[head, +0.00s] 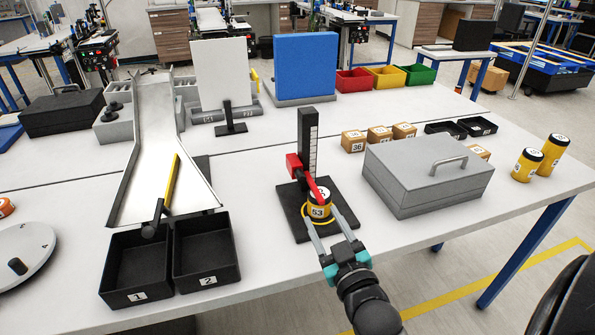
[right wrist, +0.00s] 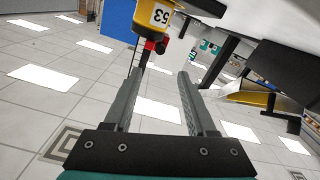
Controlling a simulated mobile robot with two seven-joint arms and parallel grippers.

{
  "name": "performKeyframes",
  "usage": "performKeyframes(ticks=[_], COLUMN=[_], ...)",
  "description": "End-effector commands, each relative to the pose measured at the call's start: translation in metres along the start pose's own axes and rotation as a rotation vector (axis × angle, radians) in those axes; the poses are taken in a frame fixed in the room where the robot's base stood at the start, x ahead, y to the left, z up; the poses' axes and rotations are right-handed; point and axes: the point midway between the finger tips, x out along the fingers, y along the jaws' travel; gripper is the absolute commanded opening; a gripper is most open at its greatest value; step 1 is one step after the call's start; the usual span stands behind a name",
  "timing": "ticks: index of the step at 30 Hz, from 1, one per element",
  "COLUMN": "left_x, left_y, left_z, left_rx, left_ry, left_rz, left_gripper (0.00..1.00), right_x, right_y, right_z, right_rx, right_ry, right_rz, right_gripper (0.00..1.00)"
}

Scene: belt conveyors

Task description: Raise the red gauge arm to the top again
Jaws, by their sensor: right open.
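The gauge has a black upright post (head: 307,130) with a white scale, standing on a black base plate (head: 297,228). Its red arm (head: 318,190) is low, slanting down from a red block (head: 293,163) on the post to the top of a yellow canister (head: 318,212) marked 53. The canister stands upright on the base. My right gripper (head: 322,215) is open and empty, its fingertips at the canister's near side. In the right wrist view, the canister (right wrist: 158,17) and a bit of red show beyond the open fingers (right wrist: 158,95). My left gripper is not in view.
A grey lidded box (head: 425,180) stands right of the gauge, with small orange boxes (head: 379,135) behind. Two black trays (head: 207,250) and a chute (head: 158,130) are to the left. Yellow canisters (head: 540,158) stand far right. The table in front of the gauge is clear.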

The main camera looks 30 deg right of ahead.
Motion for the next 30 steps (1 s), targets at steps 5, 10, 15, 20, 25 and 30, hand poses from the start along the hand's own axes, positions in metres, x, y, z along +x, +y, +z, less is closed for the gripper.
performKeyframes(ticks=[5, 10, 15, 20, 25, 30], left_x=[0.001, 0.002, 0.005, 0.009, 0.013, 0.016], left_y=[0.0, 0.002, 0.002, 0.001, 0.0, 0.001], left_z=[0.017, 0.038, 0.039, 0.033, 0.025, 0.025], left_rx=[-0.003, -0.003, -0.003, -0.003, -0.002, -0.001], left_ry=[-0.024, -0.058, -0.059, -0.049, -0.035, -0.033], left_rz=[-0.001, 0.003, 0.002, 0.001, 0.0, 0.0], left_gripper=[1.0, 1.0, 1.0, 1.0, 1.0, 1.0], right_x=[0.02, 0.047, 0.075, 0.101, 0.125, 0.141], right_y=[0.0, 0.0, 0.0, 0.0, 0.0, -0.001], right_z=[-0.001, -0.001, 0.0, 0.0, 0.0, 0.001], right_rx=[0.0, 0.001, 0.001, -0.001, 0.0, 0.0], right_ry=[0.004, 0.004, 0.003, 0.002, 0.002, 0.001], right_rz=[0.0, 0.0, 0.0, 0.0, 0.0, -0.001], right_gripper=[0.57, 0.57, 0.57, 0.57, 0.57, 0.57])
